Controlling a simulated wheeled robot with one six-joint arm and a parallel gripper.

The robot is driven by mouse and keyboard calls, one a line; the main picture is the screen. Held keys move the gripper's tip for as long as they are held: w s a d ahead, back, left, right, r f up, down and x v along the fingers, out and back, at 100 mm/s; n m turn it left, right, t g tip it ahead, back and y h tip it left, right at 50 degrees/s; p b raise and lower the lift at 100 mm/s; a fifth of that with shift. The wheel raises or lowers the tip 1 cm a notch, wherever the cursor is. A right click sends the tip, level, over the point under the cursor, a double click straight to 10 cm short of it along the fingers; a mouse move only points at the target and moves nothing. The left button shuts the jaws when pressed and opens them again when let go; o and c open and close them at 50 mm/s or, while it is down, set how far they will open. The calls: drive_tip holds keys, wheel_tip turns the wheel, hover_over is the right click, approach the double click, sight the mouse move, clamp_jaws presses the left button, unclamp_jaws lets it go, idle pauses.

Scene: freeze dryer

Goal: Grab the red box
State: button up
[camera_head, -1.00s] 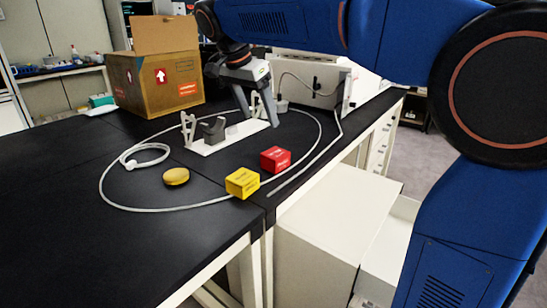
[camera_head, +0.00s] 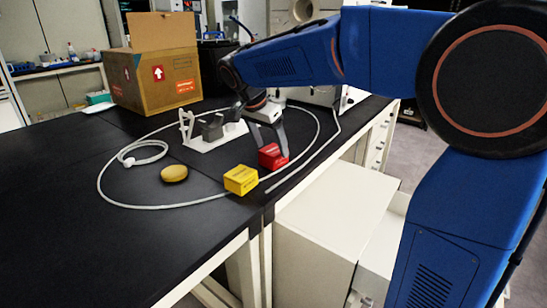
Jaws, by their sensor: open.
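The small red box (camera_head: 271,157) sits on the black bench top, near its right edge and inside the loop of white tube. My gripper (camera_head: 273,150) points down at the red box, with its fingers apart. One finger shows at the right side of the box, and the other is near its upper left. I cannot tell whether the fingers touch it. The gripper partly covers the far part of the box.
A yellow box (camera_head: 241,180) stands close in front, with a yellow round object (camera_head: 174,173) to its left. A white stand (camera_head: 208,140) with grey parts is behind left. A cardboard box (camera_head: 155,85) stands at the back.

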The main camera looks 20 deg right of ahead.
sight(273, 149)
drive_tip(key=shift+x, duration=1.75)
drive_tip(key=shift+s+d, duration=0.1)
drive_tip(key=c, duration=1.2)
